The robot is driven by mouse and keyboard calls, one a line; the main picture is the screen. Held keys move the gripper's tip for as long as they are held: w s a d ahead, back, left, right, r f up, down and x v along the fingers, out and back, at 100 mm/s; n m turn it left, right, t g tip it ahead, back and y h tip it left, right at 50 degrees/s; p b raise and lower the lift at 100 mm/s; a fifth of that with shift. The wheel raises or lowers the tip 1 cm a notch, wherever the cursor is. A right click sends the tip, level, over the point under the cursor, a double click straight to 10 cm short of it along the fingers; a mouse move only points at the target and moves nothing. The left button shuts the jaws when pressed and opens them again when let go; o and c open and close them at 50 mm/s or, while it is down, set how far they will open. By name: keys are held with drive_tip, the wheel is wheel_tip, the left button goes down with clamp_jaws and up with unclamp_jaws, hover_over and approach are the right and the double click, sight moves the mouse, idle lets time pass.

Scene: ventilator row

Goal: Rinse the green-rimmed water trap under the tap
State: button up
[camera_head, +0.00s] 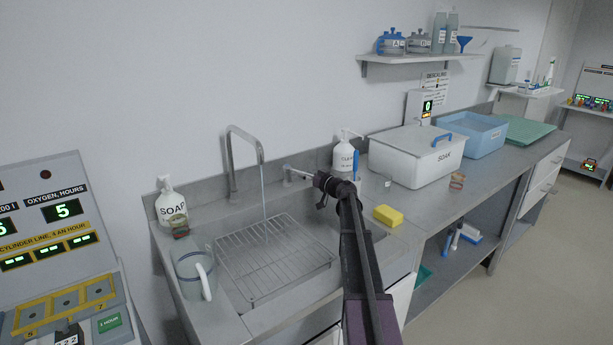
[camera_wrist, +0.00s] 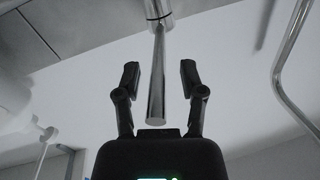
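The tap (camera_head: 232,160) rises behind the sink, and a thin pale line below its spout looks like running water. The tap's lever (camera_head: 296,174) sticks out from the back wall to the right of the spout. My gripper (camera_head: 318,182) is at the lever's free end. In the wrist view my gripper (camera_wrist: 160,78) is open, with the metal lever (camera_wrist: 157,95) between its spread fingers and gaps on both sides. I cannot make out the green-rimmed water trap in either view; my arm hides part of the sink.
A wire rack (camera_head: 275,262) lies across the sink. A jug (camera_head: 190,272) and a soap bottle (camera_head: 171,205) stand to its left. A yellow sponge (camera_head: 387,215) lies on the counter at right, before a white soak box (camera_head: 415,160) and a blue tub (camera_head: 470,138).

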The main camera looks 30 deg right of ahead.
drive_tip(key=shift+a, duration=0.1)
drive_tip(key=shift+s, duration=0.1)
drive_tip(key=v, duration=1.1)
drive_tip(key=shift+s+d, duration=0.25)
drive_tip(key=shift+s, duration=0.1)
drive_tip(key=shift+r, duration=0.15)
